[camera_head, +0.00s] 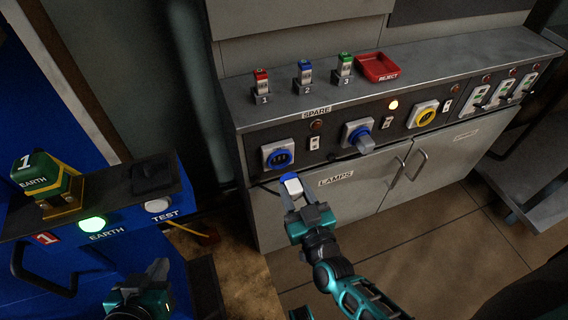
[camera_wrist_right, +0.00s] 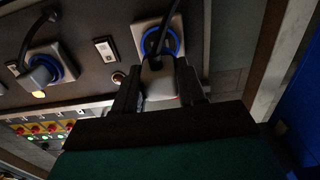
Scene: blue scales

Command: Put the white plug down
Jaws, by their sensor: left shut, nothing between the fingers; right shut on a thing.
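The white plug (camera_head: 293,187) with a blue collar is held in my right gripper (camera_head: 306,199), in front of and below the left blue-ringed socket (camera_head: 277,154) on the counter's front. In the right wrist view the plug (camera_wrist_right: 160,84) sits between the fingers with a dark cable, and a blue-ringed socket (camera_wrist_right: 158,40) is behind it. In the head view the left socket's face shows empty. My left gripper (camera_head: 158,268) is at the lower left, shut and away from the plug.
Another plug (camera_head: 363,143) sits in the middle blue socket. A yellow-ringed socket (camera_head: 424,115) is to its right. On the counter top (camera_head: 420,60) stand red, blue and green tagged items and a red reject tray (camera_head: 377,67). A blue cabinet with an EARTH lamp (camera_head: 92,223) stands left.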

